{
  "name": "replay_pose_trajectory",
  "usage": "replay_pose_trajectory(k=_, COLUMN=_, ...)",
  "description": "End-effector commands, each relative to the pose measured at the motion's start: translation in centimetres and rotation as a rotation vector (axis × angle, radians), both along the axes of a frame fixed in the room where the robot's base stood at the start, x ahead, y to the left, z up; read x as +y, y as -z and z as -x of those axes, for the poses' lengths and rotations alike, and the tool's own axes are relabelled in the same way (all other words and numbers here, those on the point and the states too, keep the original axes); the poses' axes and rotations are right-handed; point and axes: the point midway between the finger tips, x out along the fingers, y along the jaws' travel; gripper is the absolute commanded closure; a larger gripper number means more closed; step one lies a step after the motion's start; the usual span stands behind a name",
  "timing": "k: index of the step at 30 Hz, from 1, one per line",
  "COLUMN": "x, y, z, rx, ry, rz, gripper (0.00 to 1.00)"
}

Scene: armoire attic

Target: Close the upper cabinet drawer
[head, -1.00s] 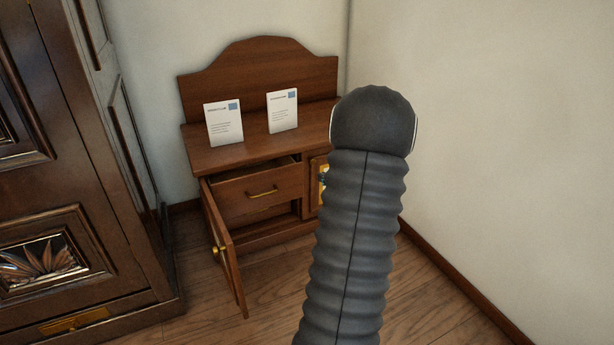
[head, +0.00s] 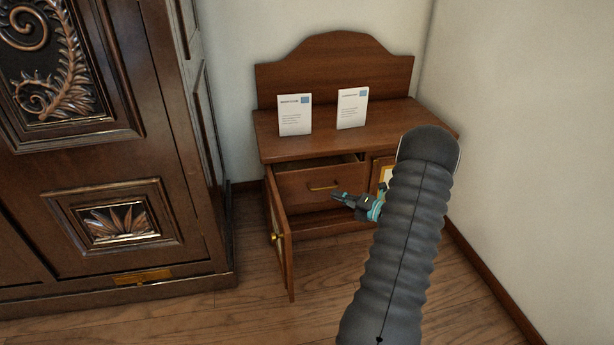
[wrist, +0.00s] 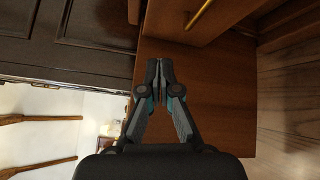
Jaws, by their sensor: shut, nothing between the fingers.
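The small wooden cabinet (head: 285,147) stands against the back wall. Its upper drawer (head: 300,191) is partly pulled out, with a dark gap showing above its front. The drawer has a brass bar handle (head: 324,187), which seems to be the brass bar at the top of the wrist view (wrist: 200,13). My gripper (head: 336,196) is shut and empty, just below and right of the handle in the head view. Whether it touches the drawer front cannot be told. The closed fingertips (wrist: 160,68) show in the wrist view.
The cabinet's left door (head: 281,240) hangs open towards me, below and left of the drawer. A second door (head: 384,172) at the right is partly hidden by my arm. Two white cards (head: 295,115) stand on top. A large carved armoire (head: 185,225) fills the left.

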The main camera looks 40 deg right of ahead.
Motion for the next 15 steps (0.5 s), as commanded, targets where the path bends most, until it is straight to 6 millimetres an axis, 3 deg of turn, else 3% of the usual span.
replay_pose_trajectory(k=6, x=1.0, y=-1.3, z=0.3, rx=0.033, ry=-0.045, rz=-0.237, gripper=1.00)
replay_pose_trajectory(k=11, x=1.2, y=-1.4, z=-0.1, rx=0.047, ry=-0.044, rz=-0.278, gripper=1.00)
replay_pose_trajectory(k=15, x=1.9, y=-1.3, z=-1.6, rx=0.049, ry=-0.046, rz=-0.277, gripper=1.00)
